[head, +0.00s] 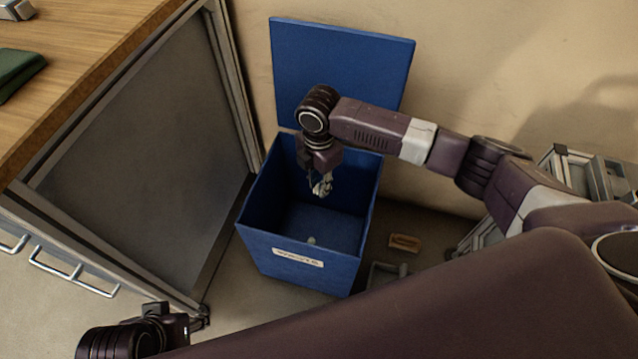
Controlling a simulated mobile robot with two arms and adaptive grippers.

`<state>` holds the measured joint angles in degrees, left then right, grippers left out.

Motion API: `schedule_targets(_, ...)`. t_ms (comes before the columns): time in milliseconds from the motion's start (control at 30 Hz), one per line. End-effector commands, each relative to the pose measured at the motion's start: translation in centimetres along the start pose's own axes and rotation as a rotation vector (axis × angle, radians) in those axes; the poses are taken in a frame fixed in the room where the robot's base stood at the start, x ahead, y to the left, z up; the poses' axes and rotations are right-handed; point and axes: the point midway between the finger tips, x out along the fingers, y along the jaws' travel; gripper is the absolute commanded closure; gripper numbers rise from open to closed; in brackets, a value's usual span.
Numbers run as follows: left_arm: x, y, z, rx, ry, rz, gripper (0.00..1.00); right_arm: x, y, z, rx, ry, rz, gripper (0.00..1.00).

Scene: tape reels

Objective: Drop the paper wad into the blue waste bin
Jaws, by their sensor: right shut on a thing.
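The blue waste bin (300,266) stands on the floor in the middle of the head view, its lid (343,62) raised against the wall. A white label is on its front. My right gripper (322,186) points down over the bin's opening. It is shut on the pale crumpled paper wad (322,187), partly hidden by the fingers. A small pale bit lies on the bin's floor. My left gripper (204,316) is at the lower left, outside the bin and near the cabinet's foot; its fingers are too small to tell open from shut.
A wooden-topped desk with a grey side panel (140,150) stands left of the bin, with a green item (18,70) on top. A small brown block (404,242) lies on the floor right of the bin. A grey metal rack (590,170) stands at the right.

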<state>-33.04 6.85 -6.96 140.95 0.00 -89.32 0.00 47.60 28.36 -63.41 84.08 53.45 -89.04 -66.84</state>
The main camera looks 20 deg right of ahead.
Motion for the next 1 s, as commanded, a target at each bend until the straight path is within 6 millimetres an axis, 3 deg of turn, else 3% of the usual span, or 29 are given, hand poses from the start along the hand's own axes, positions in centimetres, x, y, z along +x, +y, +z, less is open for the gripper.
schedule_targets(333, -0.4, 0.0, 0.1, 0.0, 0.002, -0.001, 0.58, 0.2, 0.0, 0.0, 0.0, 0.0, 0.0, 0.88)
schedule_targets(367, -0.4, 0.0, 0.1, 0.0, 0.002, -0.001, 0.58, 0.2, 0.0, 0.0, 0.0, 0.0, 0.0, 0.8)
schedule_targets(533, -0.4, 0.0, 0.1, 0.0, 0.002, -0.001, 0.58, 0.2, 0.0, 0.0, 0.0, 0.0, 0.0, 0.62)
schedule_targets(833, -0.3, 0.0, 0.0, 0.0, 0.003, 0.0, 0.58, 0.1, 0.0, 0.0, 0.0, 0.0, 0.0, 0.61)
schedule_targets(1000, -0.3, 0.0, 0.0, 0.0, 0.003, 0.0, 0.58, -1.6, 0.1, 0.1, 0.0, -0.001, 0.004, 0.61)
